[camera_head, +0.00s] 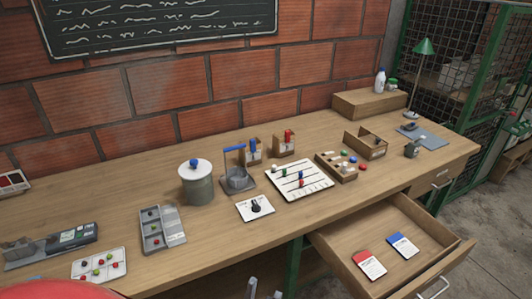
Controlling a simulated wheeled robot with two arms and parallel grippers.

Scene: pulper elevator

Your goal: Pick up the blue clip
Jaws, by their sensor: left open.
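A small upright blue piece (252,147), which looks like the blue clip, stands at a small wooden box (252,158) near the back middle of the workbench. It is too small to make out its exact shape. A similar red piece (289,136) stands at a second wooden box (284,148) just to its right. My left gripper (264,291) shows only as two grey fingertips at the bottom edge. They are apart with nothing visible between them, in front of and below the bench edge, far from the blue piece. My right gripper is not in view.
A white board with coloured beads (318,186), a grey canister (197,186) and a stand with a blue bar (236,180) are near the boxes. An open drawer (332,253) with red and blue cards juts out at front right.

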